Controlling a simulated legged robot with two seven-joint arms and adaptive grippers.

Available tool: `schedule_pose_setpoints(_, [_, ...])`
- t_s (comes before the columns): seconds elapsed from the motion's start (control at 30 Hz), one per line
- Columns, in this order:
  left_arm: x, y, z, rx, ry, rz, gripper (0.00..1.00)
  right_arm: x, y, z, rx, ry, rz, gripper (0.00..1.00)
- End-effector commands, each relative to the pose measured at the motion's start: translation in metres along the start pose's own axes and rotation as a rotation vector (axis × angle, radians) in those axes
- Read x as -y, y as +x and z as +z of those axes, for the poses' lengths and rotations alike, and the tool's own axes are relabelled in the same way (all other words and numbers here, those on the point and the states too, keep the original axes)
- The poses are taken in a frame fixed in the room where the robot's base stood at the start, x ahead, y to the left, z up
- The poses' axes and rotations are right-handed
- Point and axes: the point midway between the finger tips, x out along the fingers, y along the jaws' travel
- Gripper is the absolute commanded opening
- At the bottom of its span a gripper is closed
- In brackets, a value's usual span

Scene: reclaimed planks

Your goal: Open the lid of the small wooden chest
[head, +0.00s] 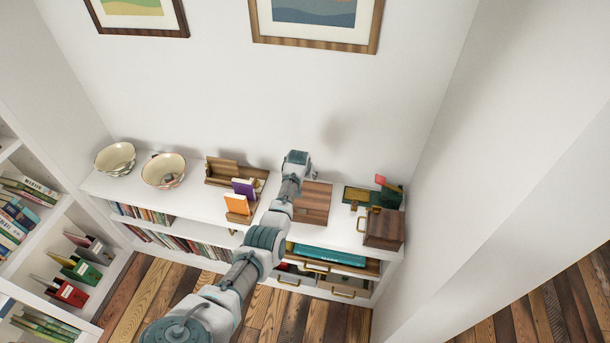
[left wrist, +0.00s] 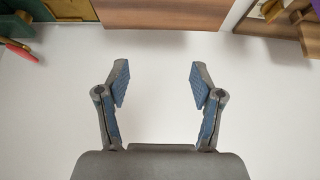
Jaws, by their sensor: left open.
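A low brown wooden box, which looks like the small chest (head: 315,203), stands on the white shelf top with its lid shut. Its edge crosses the top of the left wrist view (left wrist: 160,12). My left gripper (head: 299,160) is by the wall side of this box. In the left wrist view the jaws (left wrist: 157,85) are spread and empty over bare white surface, apart from the box. A second, darker wooden box (head: 384,229) with a brass handle stands at the front right corner; I cannot tell for certain which is the chest. My right gripper is out of view.
A wooden organizer (head: 222,172) with orange and purple cards stands left of my arm. Two bowls (head: 163,170) are farther left. A green holder (head: 357,196) is right of the low box. The white wall (head: 270,95) rises close behind the shelf.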

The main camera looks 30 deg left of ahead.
Motion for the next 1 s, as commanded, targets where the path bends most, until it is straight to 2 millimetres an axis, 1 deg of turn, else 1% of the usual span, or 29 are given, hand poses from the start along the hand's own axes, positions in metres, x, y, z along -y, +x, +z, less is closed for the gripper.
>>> schedule_pose_setpoints(0.13, [0.0,-0.005,-0.001,-0.002,0.0,0.0,0.67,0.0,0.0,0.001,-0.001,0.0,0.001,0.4])
schedule_pose_setpoints(0.27, [0.0,-0.018,-0.001,-0.003,0.0,-0.001,0.67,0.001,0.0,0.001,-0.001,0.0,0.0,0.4])
schedule_pose_setpoints(0.37, [0.0,-0.033,0.0,-0.004,0.0,0.0,0.67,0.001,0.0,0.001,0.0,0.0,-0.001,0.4])
schedule_pose_setpoints(0.6, [0.0,-0.082,-0.001,-0.003,0.0,0.0,0.67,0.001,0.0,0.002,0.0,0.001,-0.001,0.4])
schedule_pose_setpoints(0.73, [-0.001,-0.102,-0.001,-0.001,0.0,0.0,0.67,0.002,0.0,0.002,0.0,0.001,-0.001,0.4])
schedule_pose_setpoints(0.83, [-0.001,-0.111,-0.001,0.002,0.001,0.0,0.67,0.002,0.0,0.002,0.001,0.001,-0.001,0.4])
schedule_pose_setpoints(1.0, [-0.001,-0.116,-0.001,0.003,0.001,0.0,0.67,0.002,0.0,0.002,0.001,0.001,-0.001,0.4])
